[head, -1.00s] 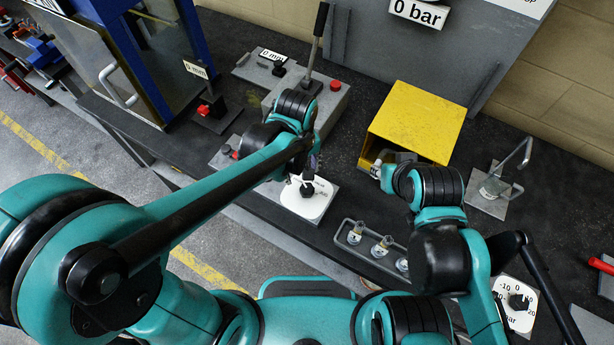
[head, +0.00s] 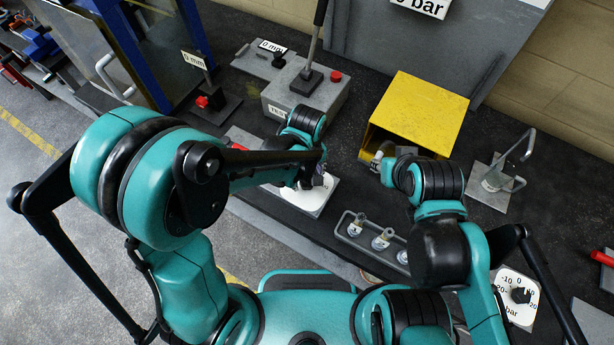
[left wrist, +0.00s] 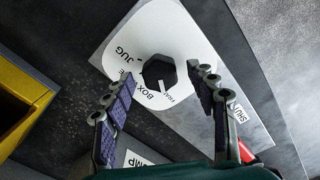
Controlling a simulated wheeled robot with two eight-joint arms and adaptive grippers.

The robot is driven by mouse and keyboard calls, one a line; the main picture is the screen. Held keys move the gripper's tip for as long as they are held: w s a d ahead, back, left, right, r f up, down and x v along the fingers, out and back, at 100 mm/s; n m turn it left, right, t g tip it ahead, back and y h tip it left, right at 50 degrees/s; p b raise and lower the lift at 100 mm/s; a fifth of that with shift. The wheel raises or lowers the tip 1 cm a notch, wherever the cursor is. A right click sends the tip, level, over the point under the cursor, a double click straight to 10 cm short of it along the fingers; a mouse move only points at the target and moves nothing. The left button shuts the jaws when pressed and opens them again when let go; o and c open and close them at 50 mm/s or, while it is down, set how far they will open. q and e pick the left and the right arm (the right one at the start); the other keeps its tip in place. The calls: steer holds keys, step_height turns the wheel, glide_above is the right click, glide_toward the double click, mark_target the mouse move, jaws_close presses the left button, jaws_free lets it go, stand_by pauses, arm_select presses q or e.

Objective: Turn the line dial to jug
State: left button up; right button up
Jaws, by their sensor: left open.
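The line dial's white plate (head: 308,200) lies on the bench, partly hidden by my left gripper (head: 318,181) in the head view. In the left wrist view the dial's black knob (left wrist: 158,72) stands on the white plate (left wrist: 185,35), with JUG and BOX lettered around it. A small pale mark on the knob faces the lower side, away from JUG. My left gripper (left wrist: 162,76) is open, its fingertips on either side of the knob; I cannot tell whether they touch it. My right gripper (head: 378,162) is at the yellow box's opening; its jaws are too small to read.
The yellow box (head: 425,108) stands right of the dial. A rack with several small fittings (head: 350,228) is in front. A grey block with a lever (head: 300,95) stands behind. A second dial, in bar (head: 518,296), is at lower right.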

arm_select(q)
steer(key=c, duration=1.2)
steer(key=shift+o, duration=0.2)
